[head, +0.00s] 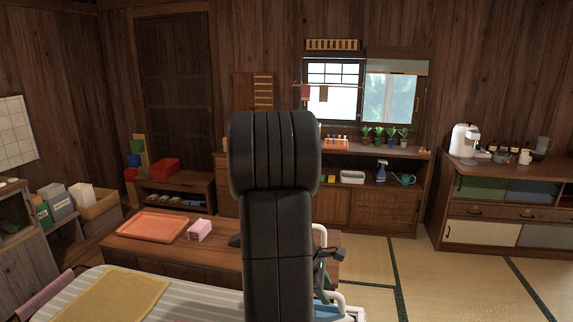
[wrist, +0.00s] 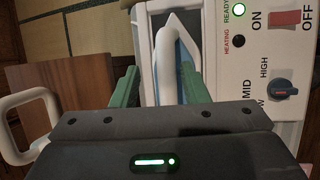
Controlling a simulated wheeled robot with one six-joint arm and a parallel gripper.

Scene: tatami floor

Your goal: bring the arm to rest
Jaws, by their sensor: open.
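My gripper (wrist: 160,76) is open in the wrist view, its two green fingers apart. Between and beyond the fingers is a white and blue thing with a loop handle (wrist: 172,50), perhaps an iron; I cannot tell whether the fingers touch it. In the head view my black arm stands upright in the middle and hides much behind it. A bit of my gripper (head: 326,268) shows at the arm's right side, low down, by white handles.
A white control panel (wrist: 262,45) with a red switch and dial lies right of the gripper. A striped board (head: 210,287) bears a yellow cloth (head: 115,296). A low wooden table (head: 165,257) carries an orange tray (head: 152,227) and a pink box (head: 199,230). Tatami (head: 455,285) is clear at right.

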